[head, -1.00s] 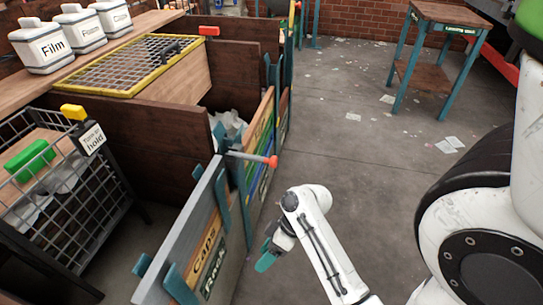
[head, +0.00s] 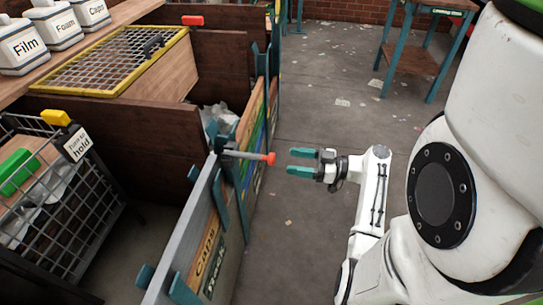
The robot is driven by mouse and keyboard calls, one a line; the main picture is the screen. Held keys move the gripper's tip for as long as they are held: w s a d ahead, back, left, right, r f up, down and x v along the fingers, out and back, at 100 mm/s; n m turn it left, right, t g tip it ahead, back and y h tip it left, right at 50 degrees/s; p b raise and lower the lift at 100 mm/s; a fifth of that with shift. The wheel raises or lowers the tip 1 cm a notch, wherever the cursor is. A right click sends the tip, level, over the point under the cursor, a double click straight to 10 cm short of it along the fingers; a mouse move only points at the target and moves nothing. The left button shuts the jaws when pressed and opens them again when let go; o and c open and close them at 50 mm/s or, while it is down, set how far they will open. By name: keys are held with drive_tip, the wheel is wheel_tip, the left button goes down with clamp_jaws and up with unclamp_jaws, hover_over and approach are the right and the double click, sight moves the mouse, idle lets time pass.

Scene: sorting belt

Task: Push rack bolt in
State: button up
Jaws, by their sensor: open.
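The rack bolt (head: 248,155) is a grey rod with a red-orange knob at its right end. It lies across the top edge of the grey rack panel (head: 192,240), which bears "Caps" and "Rack" signs, and sticks out to the right of it. My gripper (head: 303,162) has teal fingers and points left at the knob, a short gap to its right and at about its height in the picture. The fingers are apart with nothing between them. The bolt's left end is partly hidden at a teal bracket.
A wire cage with a "Turn to hold" tag (head: 77,145) and yellow knob stands at left. Labelled white bins (head: 53,27) and a yellow-framed mesh lid (head: 105,65) are behind it. A small table (head: 418,62) stands at the back right. The floor right of the panel is mostly open.

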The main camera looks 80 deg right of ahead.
sight(272, 159)
drive_tip(key=w, duration=0.2)
drive_tip(key=w+p, duration=0.1)
drive_tip(key=w, duration=0.5)
drive_tip(key=shift+a, duration=0.35)
drive_tip(key=shift+s, duration=0.1)
clamp_jaws()
